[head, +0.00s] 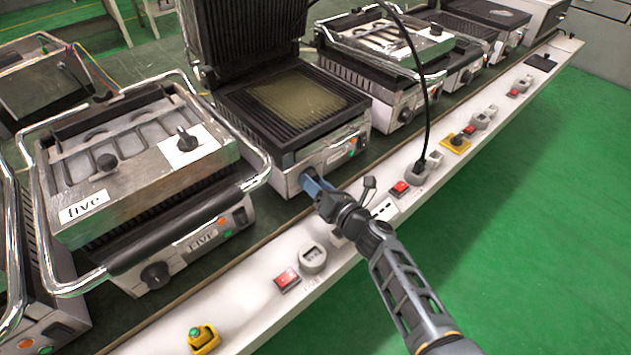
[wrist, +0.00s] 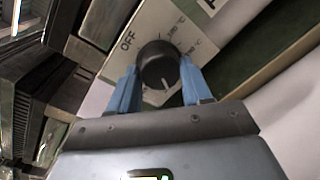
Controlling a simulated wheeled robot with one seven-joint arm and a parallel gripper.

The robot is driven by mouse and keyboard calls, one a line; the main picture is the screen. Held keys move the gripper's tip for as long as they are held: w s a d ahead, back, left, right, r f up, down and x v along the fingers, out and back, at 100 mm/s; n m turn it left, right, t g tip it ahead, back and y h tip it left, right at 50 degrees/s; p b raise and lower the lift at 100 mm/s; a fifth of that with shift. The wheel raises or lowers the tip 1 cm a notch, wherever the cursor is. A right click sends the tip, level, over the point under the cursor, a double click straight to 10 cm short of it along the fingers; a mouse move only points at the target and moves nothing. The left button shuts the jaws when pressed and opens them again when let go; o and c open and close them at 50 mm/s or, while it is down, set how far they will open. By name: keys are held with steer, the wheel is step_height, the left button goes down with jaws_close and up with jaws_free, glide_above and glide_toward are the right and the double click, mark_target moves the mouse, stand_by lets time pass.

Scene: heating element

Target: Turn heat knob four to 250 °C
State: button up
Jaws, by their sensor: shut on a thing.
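The open grill (head: 300,100) stands mid-counter with its ribbed lid raised. Its front carries a label too small to read surely. My gripper (head: 318,187) reaches its front face from the lower right, blue fingers at the lower left of that face. In the head view the knob is hidden behind the fingers. In the wrist view the round black knob (wrist: 157,64) sits between the two blue fingers of my gripper (wrist: 160,85), which are shut on it. A pale mark on the knob faces the palm. OFF is printed at its left; temperature markings at its upper right are blurred.
A closed grill labelled five (head: 130,170) stands left, its chrome handle (head: 258,165) close to the open grill. More grills line the right. Red switches (head: 287,279), sockets and a black cable (head: 425,100) lie along the white counter edge. Green floor (head: 530,200) is clear.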

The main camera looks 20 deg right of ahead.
stand_by(0.4)
steer(key=o, duration=1.1)
steer(key=shift+c, duration=0.2)
steer(key=shift+s, duration=0.1)
steer(key=v, duration=0.7)
steer(key=shift+s+d+p, duration=0.15)
steer(key=shift+s+p, duration=0.15)
steer(key=shift+p, duration=0.1)
